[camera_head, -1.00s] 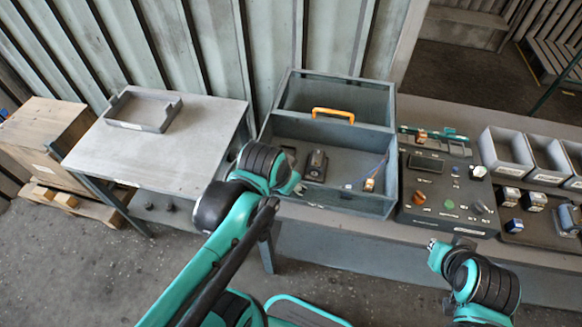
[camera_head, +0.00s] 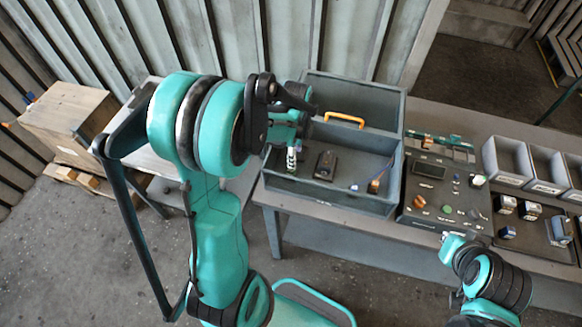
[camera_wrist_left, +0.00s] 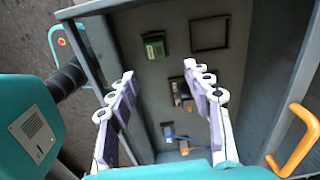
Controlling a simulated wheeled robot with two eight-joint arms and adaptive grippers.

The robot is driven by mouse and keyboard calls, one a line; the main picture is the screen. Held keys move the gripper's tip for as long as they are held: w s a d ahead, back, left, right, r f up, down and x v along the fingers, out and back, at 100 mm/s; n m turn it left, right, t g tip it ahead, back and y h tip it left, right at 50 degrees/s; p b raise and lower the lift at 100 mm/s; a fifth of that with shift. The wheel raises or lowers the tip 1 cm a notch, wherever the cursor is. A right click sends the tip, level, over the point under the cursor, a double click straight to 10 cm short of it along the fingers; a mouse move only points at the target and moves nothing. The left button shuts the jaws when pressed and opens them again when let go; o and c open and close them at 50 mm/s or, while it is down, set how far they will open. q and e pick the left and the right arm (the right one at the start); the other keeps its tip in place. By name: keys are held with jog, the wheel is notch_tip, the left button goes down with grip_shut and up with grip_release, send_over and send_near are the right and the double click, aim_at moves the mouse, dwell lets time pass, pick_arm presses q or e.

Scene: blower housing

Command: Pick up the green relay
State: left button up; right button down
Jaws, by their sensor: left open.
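The green relay (camera_wrist_left: 154,45) lies on the floor of the grey toolbox (camera_head: 345,201), in the upper part of the left wrist view. I cannot make it out in the head view, where my left arm and gripper cover that part of the box. My left gripper (camera_wrist_left: 158,72) is open and empty, its fingers pointing down into the toolbox. In the left wrist view the relay shows between and beyond the fingertips, apart from them. My right gripper (camera_head: 452,242) is in front of the bench, too small to tell its opening.
In the box are a dark block (camera_head: 325,164), a black square frame (camera_wrist_left: 209,34) and blue and orange parts (camera_wrist_left: 175,135). An orange handle (camera_head: 344,119) stands on the box's divider. A control panel (camera_head: 437,192) and grey bins (camera_head: 508,161) are to the right.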

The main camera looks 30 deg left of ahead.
aim_at(291, 173)
pick_arm(q)
jog(key=shift+a+f, duration=0.1)
jog(key=shift+f, duration=0.2)
jog(key=shift+m, duration=0.3)
jog(key=f, duration=0.2)
jog(key=f+b, duration=0.1)
jog(key=f, duration=0.1)
jog(key=a+f, duration=0.1)
jog(key=f, duration=0.1)
jog(key=shift+s+f+b, duration=0.3)
jog(key=shift+s+b, duration=0.05)
jog(key=shift+d+f, duration=0.1)
jog(key=shift+f, duration=0.45)
jog(key=c, duration=1)
